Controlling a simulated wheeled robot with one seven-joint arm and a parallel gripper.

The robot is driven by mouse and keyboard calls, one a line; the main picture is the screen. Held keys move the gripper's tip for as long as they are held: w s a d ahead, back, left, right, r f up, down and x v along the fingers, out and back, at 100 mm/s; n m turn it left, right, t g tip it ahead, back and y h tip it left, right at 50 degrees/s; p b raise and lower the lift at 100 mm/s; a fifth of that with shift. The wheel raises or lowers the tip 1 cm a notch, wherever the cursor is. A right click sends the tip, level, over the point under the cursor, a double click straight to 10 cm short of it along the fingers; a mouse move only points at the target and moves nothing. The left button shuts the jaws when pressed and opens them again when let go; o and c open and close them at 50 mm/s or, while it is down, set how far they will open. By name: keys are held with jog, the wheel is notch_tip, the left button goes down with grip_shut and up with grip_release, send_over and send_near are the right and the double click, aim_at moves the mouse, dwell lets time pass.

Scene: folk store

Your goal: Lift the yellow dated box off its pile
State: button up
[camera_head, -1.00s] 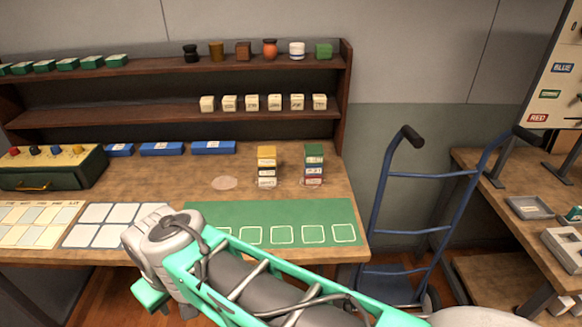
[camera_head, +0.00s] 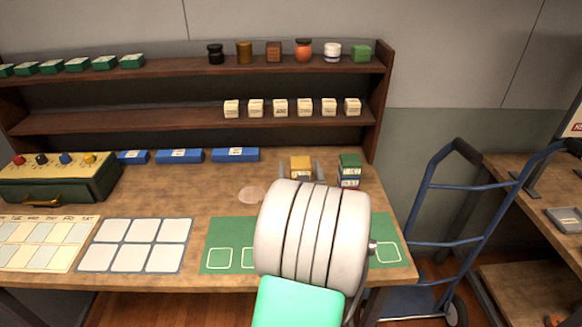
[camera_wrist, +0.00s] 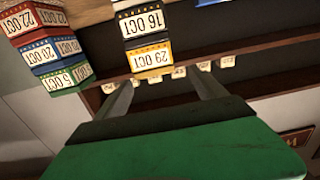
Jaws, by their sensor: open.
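The yellow dated box (camera_head: 301,163) is the top of the left pile on the bench. In the wrist view its label reads "29 OCT" upside down (camera_wrist: 150,61), next to a dark box marked "16 OCT" (camera_wrist: 142,22) in the same pile. My gripper (camera_head: 302,173) is open, with a finger showing on either side of the yellow box in the head view. In the wrist view the fingers of my gripper (camera_wrist: 163,76) are spread and empty, pointing at the box; contact cannot be told. My wrist hides the lower pile in the head view.
A second pile, topped by a green box (camera_head: 349,160), stands close on the right. A pale disc (camera_head: 251,195) lies to the left. Shelves (camera_head: 180,121) with small blocks stand behind. A green mat (camera_head: 222,235) lies in front, partly hidden by my arm.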

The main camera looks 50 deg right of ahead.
aim_at(300, 157)
jog(key=shift+s+d+f+b, duration=0.1)
jog(key=shift+s+f+b, duration=0.1)
jog(key=shift+f, duration=0.25)
jog(key=shift+s+d+f+b, duration=0.1)
jog(key=shift+f+b, duration=0.05)
jog(key=shift+f, duration=0.25)
jog(key=shift+s, duration=0.15)
jog(key=shift+h, duration=0.3)
jog(key=p+x, duration=0.3)
jog(key=x, duration=0.5)
jog(key=shift+a+r, duration=0.1)
jog(key=shift+r, duration=0.05)
jog(key=c, duration=1.5)
